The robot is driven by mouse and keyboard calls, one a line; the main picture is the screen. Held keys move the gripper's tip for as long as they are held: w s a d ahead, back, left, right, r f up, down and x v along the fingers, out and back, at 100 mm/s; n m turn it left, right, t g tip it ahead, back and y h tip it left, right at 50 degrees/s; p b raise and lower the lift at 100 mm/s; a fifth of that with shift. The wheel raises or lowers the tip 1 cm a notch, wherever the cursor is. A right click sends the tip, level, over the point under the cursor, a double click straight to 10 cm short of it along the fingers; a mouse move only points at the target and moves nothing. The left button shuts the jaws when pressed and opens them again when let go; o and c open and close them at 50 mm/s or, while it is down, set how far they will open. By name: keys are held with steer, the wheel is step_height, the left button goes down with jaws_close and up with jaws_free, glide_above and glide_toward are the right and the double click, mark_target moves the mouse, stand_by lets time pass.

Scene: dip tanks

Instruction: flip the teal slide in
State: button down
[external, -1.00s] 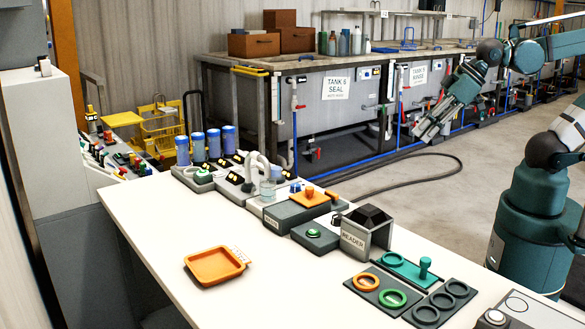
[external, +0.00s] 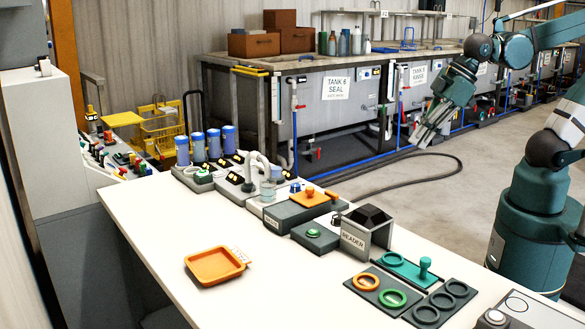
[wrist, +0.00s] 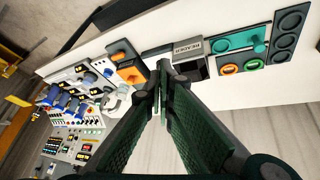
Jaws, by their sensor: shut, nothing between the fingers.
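My gripper (external: 421,138) is shut and empty, high in the air above and behind the bench, well apart from the slide. In the wrist view its fingers (wrist: 163,82) meet at the tips and hide part of the bench.
In front of the slide, a dark plate holds an orange ring (external: 366,282) and a green ring (external: 392,298); a dark plate with empty round rings (external: 441,302) is beside it. An orange tray (external: 216,266) lies at left. The bench between tray and rings is clear.

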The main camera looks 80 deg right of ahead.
steer(key=s+a+f+n+g+h+p, duration=0.1)
steer(key=a+f+n, duration=0.3)
steer(key=a, duration=0.8)
steer(key=s+a+f+n+g+h+p, duration=0.1)
steer(key=a+f+n, duration=0.3)
steer(key=a+n, duration=0.5)
steer(key=s+a+f+n+g+h+p, duration=0.1)
steer(key=a+n, duration=0.6)
steer(key=a, duration=0.9)
step_height(320, 180, down, 3)
steer(key=shift+s+a+f+g, duration=0.1)
steer(key=shift+s+a+g, duration=0.15)
steer(key=shift+s+g, duration=0.65)
steer(key=shift+s, duration=0.2)
steer(key=x, duration=0.9)
steer(key=shift+w+f+b, duration=0.2)
steer(key=shift+f+b, duration=0.05)
steer(key=shift+b, duration=0.1)
steer(key=shift+w+d+f, duration=0.15)
steer(key=shift+d+f, duration=0.1)
steer(key=shift+d, duration=0.05)
steer(key=shift+w+d+r, duration=0.1)
steer(key=shift+w+d, duration=0.35)
steer(key=shift+d, duration=0.35)
steer(key=shift+w+d, duration=0.4)
steer(key=shift+d, duration=0.35)
